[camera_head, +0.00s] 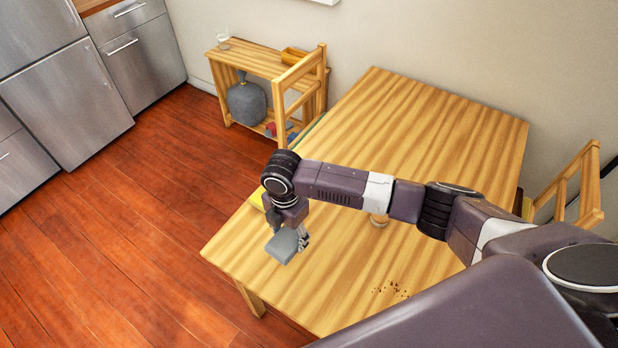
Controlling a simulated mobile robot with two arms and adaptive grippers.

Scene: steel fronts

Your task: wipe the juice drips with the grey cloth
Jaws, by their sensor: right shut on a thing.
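My right gripper (288,231) reaches over the left part of the wooden table (440,115), fingers pointing down. It is shut on the grey cloth (281,247), which looks like a flat folded pad. I cannot tell whether the cloth touches the tabletop. A patch of small dark brown specks, apparently the juice drips (391,289), lies near the table's front edge, to the right of the cloth and nearer to me. My left gripper is not in view.
A yellow thing (256,199) shows behind the gripper. Wooden chairs (592,183) stand at the table. A low shelf (240,58) holds a glass (223,40) and a grey vase (247,104).

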